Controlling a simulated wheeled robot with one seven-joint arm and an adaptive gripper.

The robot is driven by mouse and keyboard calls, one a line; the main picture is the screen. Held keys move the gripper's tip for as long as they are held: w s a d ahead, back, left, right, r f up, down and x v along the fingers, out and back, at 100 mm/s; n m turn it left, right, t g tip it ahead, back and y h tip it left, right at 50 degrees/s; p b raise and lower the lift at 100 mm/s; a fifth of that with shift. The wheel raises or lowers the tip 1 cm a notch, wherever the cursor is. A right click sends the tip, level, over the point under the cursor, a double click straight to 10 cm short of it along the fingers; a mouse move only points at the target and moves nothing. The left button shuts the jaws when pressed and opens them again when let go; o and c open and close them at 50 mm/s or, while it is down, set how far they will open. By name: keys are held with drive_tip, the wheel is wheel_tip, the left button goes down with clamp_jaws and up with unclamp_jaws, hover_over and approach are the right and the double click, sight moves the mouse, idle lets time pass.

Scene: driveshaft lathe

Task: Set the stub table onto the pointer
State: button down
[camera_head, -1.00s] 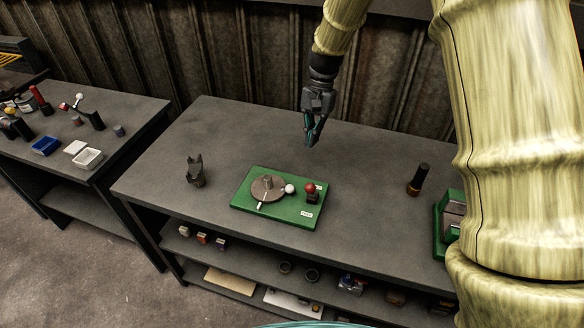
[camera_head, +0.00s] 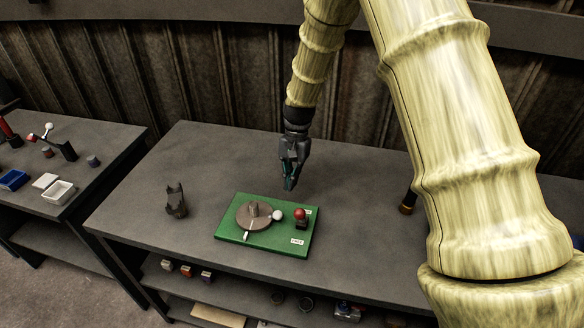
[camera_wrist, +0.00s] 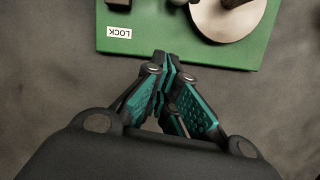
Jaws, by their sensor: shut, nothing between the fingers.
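The stub table is a grey-brown round disc (camera_head: 243,220) with a short upright stub (camera_head: 253,208), on a green board (camera_head: 268,245). A white ball knob (camera_head: 277,215) sits at its right edge. A small white strip (camera_head: 247,235), seemingly the pointer, shows at its front edge. My gripper (camera_head: 290,187) is shut and empty, above the bench just behind the board. In the wrist view my gripper (camera_wrist: 168,62) is beside the board's edge, with part of the disc (camera_wrist: 232,22) beyond. The pointer cannot be made out there.
A red-topped post (camera_head: 300,214) stands on the board right of the disc, near a LOCK label (camera_head: 297,241). A dark forked stand (camera_head: 176,200) is to the left on the bench. A dark cylinder (camera_head: 407,203) is at right, partly behind my arm. Bench between is clear.

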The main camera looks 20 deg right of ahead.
sight(260, 212)
drive_tip(key=p+x, duration=0.1)
drive_tip(key=x, duration=0.2)
drive_tip(key=shift+s+a+f, duration=0.1)
drive_tip(key=shift+s+f, duration=0.1)
drive_tip(key=shift+f, duration=0.1)
drive_tip(key=shift+s+a+r+p, duration=0.2)
drive_tip(key=shift+s+a+p, duration=0.55)
drive_tip(key=shift+s+a, duration=0.65)
drive_tip(key=shift+f, duration=0.1)
drive_tip(key=shift+s+a+m+p, duration=0.3)
drive_tip(key=shift+s+m, duration=0.3)
drive_tip(key=shift+s, duration=0.15)
drive_tip(key=shift+w+d, duration=0.1)
